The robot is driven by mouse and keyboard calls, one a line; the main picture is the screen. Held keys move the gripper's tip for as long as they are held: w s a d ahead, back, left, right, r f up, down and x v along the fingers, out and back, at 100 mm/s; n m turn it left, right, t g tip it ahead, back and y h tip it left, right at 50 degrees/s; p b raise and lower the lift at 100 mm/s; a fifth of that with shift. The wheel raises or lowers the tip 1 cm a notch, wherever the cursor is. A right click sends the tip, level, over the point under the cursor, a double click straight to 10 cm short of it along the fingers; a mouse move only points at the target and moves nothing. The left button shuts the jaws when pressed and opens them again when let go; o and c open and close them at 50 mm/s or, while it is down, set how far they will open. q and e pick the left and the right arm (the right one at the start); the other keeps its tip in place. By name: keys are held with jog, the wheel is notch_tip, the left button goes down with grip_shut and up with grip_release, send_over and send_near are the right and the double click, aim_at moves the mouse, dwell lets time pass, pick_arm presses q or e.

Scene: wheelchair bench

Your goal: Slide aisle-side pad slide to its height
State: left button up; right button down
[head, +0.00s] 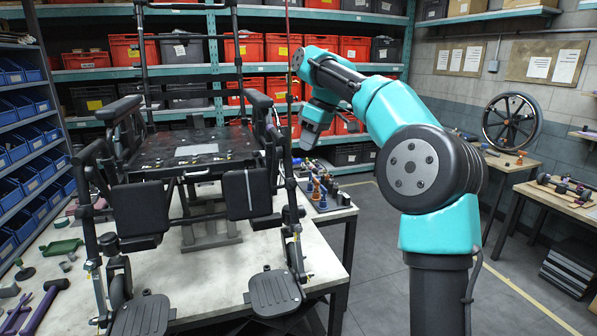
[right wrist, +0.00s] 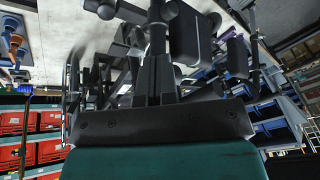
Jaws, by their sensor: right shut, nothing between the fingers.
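A black wheelchair frame stands on the bench, with a calf pad (head: 250,193) and an armrest pad (head: 256,97) on its right side. A matching calf pad (head: 138,209) and armrest pad (head: 118,108) are on its left. I cannot tell which part is the aisle-side pad slide. My right gripper (head: 308,143) points down just right of the frame, beyond the right armrest. In the right wrist view my right gripper (right wrist: 157,65) is shut and empty, with dark frame parts behind it; contact is unclear. My left gripper is out of view.
The pale bench top (head: 72,295) holds purple-handled tools (head: 38,305) and small parts at left. Several coloured fittings (head: 318,192) stand at its right edge. Bin shelves line the left and back. The floor (head: 375,265) right of the bench is clear.

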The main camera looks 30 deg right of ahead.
aim_at(294, 180)
jog(key=x, duration=0.4)
jog(key=s+x, duration=0.1)
jog(key=x, duration=0.1)
jog(key=shift+a+f, duration=0.3)
jog(key=shift+f, duration=0.05)
jog(key=shift+s+a+f, duration=0.15)
jog(key=shift+a+f, duration=0.2)
jog(key=shift+f, duration=0.2)
